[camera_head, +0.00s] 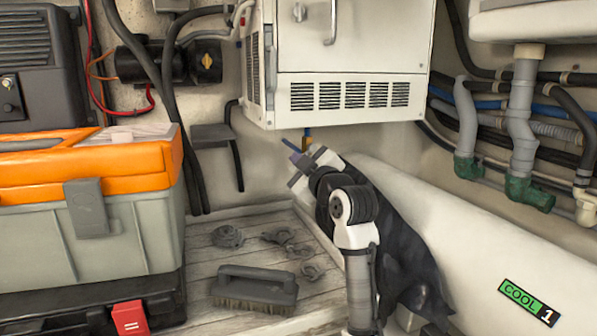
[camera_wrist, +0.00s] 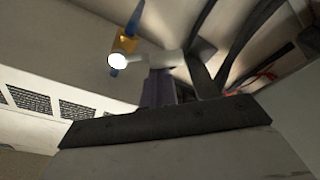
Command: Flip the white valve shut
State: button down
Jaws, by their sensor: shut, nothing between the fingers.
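A small valve with a brass body (camera_head: 307,141) hangs under the white cabinet, with a blue part beside it. In the wrist view its brass body (camera_wrist: 123,46) has a bright white round end (camera_wrist: 117,60) and blue pieces above and below. A pale lever-like piece (camera_wrist: 165,60) runs right from it, partly behind my fingers. My gripper (camera_head: 299,161) is shut and empty, just below and left of the brass body. In the wrist view my gripper (camera_wrist: 160,75) has its purple fingertips close to the pale piece; I cannot tell if they touch.
The white cabinet (camera_head: 352,50) with vents is right above my gripper. An orange and grey toolbox (camera_head: 125,232) stands at left. A brush (camera_head: 254,287) and several small grey parts (camera_head: 229,236) lie on the planks. A white tank (camera_head: 480,245) and hoses with green fittings (camera_head: 528,192) fill the right.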

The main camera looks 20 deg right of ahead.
jog(key=d+f+n+b, duration=0.1)
jog(key=n, duration=0.2)
jog(key=f+n+b, duration=0.1)
jog(key=n+b, duration=0.1)
jog(key=n, duration=0.1)
jog(key=d+f+n+g+b, duration=0.1)
jog(key=n+b, duration=0.1)
jog(key=shift+d+n+y, duration=0.35)
jog(key=shift+n+y, duration=0.05)
jog(key=shift+d, duration=0.15)
dwell(0.4)
jog(key=shift+s, duration=0.1)
